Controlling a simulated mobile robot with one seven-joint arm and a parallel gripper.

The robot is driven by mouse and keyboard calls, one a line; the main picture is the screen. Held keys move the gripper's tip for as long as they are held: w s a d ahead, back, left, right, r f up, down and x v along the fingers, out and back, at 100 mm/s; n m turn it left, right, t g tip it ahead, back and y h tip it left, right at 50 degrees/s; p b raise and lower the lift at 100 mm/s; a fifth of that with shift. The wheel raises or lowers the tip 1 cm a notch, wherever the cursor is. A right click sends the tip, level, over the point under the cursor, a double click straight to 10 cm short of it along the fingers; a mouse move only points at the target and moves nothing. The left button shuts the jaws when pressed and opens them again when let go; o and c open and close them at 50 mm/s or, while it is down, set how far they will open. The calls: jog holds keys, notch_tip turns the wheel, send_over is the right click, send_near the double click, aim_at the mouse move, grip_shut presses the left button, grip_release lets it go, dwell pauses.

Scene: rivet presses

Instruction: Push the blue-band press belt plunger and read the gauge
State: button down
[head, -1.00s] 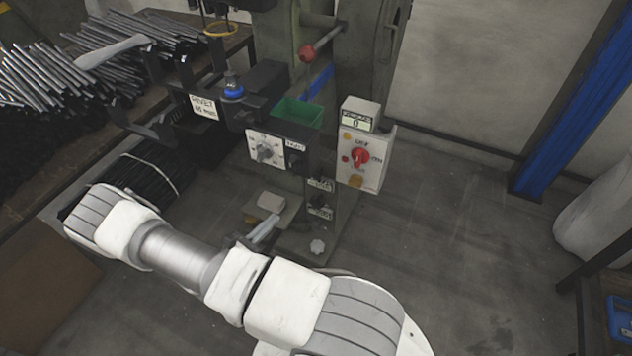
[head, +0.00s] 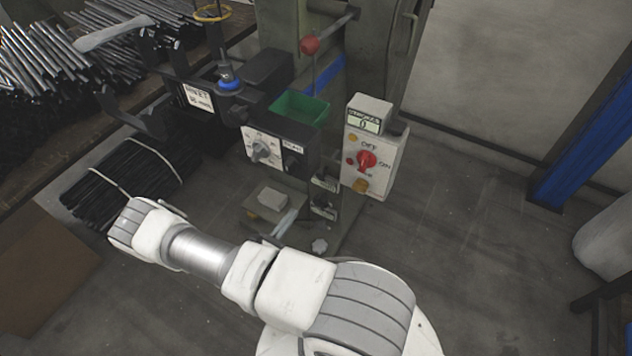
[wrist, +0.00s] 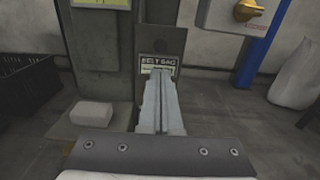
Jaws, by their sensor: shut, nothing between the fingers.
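The press with the blue band (head: 330,74) stands in the upper middle of the head view. Low on its column is a small dark panel with pale label plates (head: 325,182). In the wrist view a plate reading "BELT SAG" (wrist: 158,61) shows just beyond my fingertips. My gripper (wrist: 161,74) is shut and empty, its fingers pointing at that panel and covering its lower part. The gripper also shows low before the column in the head view (head: 292,214). I cannot make out the plunger or a gauge reading, nor tell whether the fingertips touch the panel.
A switch box (head: 370,160) with a red knob and a counter reading 0 (head: 363,122) is right of the column. A pale block (head: 273,199) rests on the press foot. A bundle of black rods (head: 122,180) lies at left.

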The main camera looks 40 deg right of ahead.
jog(key=b, duration=0.3)
send_near(319, 177)
jog(key=x, duration=0.5)
jog(key=shift+d, duration=0.2)
jog(key=shift+x, duration=0.75)
jog(key=shift+r, duration=0.1)
